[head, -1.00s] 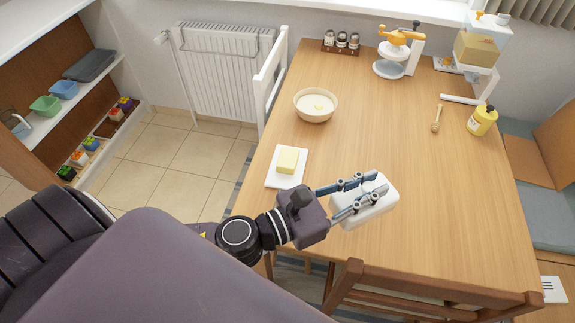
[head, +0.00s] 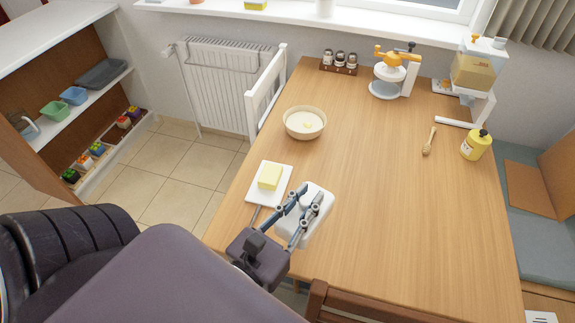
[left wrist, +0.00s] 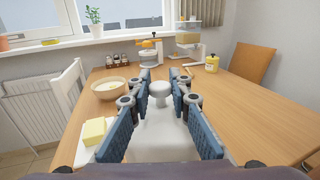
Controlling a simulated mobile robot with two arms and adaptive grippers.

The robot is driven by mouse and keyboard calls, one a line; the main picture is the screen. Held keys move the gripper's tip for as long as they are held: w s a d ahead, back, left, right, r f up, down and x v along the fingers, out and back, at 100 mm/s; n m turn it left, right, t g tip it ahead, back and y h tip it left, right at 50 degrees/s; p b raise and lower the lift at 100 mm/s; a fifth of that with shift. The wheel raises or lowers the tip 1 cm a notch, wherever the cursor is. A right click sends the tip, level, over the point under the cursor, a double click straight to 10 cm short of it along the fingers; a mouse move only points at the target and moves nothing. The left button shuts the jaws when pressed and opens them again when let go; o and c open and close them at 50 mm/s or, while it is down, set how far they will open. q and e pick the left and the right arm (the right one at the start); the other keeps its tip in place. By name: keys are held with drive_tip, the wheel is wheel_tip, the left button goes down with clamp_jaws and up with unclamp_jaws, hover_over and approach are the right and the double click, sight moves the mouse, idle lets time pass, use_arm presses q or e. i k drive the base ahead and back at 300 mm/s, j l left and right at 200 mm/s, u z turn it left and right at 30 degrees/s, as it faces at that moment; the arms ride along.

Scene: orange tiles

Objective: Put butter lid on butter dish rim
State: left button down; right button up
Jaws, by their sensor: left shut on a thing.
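The white butter lid (head: 318,222) is a rounded box with a knob on top. My left gripper (head: 305,206) is shut on the lid. In the left wrist view the lid's knob (left wrist: 160,92) shows between the blue fingers (left wrist: 158,105). The butter dish (head: 283,184) is a flat white plate at the table's left edge with a yellow block of butter (head: 270,176) on it. The lid is just right of the dish, apart from the butter; its exact height above the table is hard to tell. My right gripper is not in view.
A cream bowl (head: 305,123) stands behind the dish. A spice rack (head: 338,66), an orange-topped juicer (head: 390,80), a yellow bottle (head: 476,146) and a wooden dipper (head: 430,141) stand or lie farther back. The table's middle (head: 400,205) is clear. A chair (head: 365,305) is at the front edge.

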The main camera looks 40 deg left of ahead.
sight(271, 181)
drive_tip(key=l+u, duration=0.15)
drive_tip(key=u, duration=1.2)
drive_tip(key=i+l, duration=0.05)
